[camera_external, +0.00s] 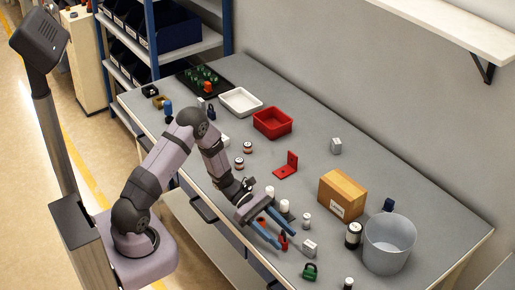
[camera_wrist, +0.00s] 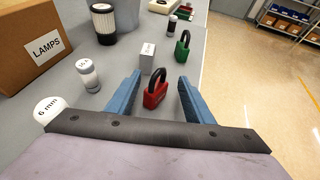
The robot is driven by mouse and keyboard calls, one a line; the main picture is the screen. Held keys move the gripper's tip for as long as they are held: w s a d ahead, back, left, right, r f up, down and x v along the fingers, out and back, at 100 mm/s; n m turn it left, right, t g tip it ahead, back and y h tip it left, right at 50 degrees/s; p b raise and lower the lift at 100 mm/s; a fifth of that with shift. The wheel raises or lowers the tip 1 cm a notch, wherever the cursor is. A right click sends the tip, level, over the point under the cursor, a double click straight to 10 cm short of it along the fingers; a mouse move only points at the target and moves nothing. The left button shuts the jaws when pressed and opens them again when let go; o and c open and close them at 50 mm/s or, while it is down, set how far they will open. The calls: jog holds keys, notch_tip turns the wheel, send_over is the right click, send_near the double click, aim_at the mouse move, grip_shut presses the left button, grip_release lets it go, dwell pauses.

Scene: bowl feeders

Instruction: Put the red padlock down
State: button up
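The red padlock (camera_wrist: 155,96) stands upright on the grey table, its dark shackle on top. It sits between the two blue fingers of my gripper (camera_wrist: 160,76), with visible gaps on both sides. My gripper is open. In the external view, the red padlock (camera_external: 283,242) shows small between the fingertips of my gripper (camera_external: 288,242), low over the table's front edge. The padlock appears to rest on the table, though its underside is hard to make out.
A silver block (camera_wrist: 147,58) stands just beyond the red padlock, and a green padlock (camera_wrist: 181,52) stands beyond to the right. A white-capped container (camera_wrist: 87,76) is to the left. A cardboard box (camera_external: 342,194) and grey bin (camera_external: 389,244) stand farther right along the table.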

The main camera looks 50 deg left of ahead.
aim_at(280, 237)
grip_shut()
jog(key=shift+r, duration=0.15)
notch_tip(280, 237, up, 10)
jog(key=b, duration=0.1)
jog(key=shift+b, duration=0.3)
dwell(0.4)
